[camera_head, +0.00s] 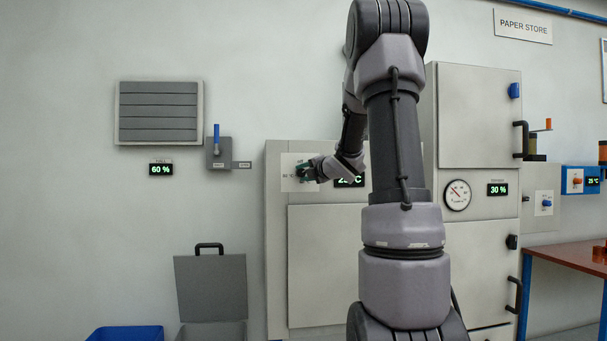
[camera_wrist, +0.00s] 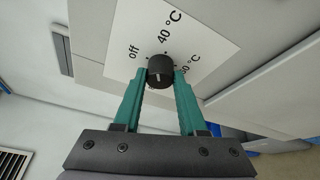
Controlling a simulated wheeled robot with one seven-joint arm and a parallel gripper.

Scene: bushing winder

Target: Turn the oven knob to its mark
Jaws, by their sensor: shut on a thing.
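The round black oven knob (camera_wrist: 160,66) sits on a white dial plate (camera_wrist: 205,42) with the labels "off", "40 °C" and a third temperature whose first digit is partly hidden. A short pale line shows on the knob near its lower edge; which label it points to is hard to tell. My gripper (camera_wrist: 160,74) is shut on the knob, one teal finger on each side. In the head view, my gripper (camera_head: 307,171) is at the white plate (camera_head: 290,184) on the grey oven (camera_head: 276,235), and it hides the knob there.
The oven's display (camera_head: 350,181) is partly covered by my arm. A grey cabinet (camera_head: 480,115) with a gauge (camera_head: 457,195) stands to the right. A lever box (camera_head: 219,153) and a louvre (camera_head: 158,113) are on the wall to the left. An open grey bin (camera_head: 211,288) stands below.

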